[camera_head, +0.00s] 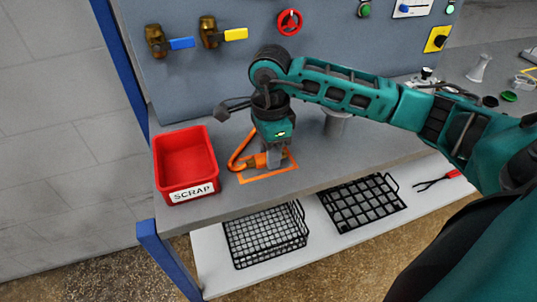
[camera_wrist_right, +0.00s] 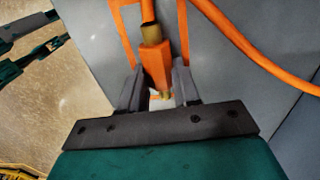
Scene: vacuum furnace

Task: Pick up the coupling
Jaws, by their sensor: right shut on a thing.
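The coupling (camera_wrist_right: 154,62) has an orange body with brass-coloured ends and sits between the fingers of my right gripper (camera_wrist_right: 159,76). In the head view, a little of its orange body (camera_head: 260,160) shows beside the fingers; the rest is hidden by them. My right gripper (camera_head: 275,158) points down and is shut on the coupling, low over the orange outlined square on the bench (camera_head: 290,174). An orange hose (camera_head: 237,152) curves beside it on the left. I cannot tell whether the coupling touches the bench. My left gripper is not in the head view.
A red scrap bin (camera_head: 184,160) stands left of my gripper near the bench's front edge. A grey cylinder (camera_head: 336,124) stands to the right, behind my forearm. The back panel (camera_head: 222,75) carries valves and a red handwheel. Black wire baskets (camera_head: 265,236) lie on the lower shelf.

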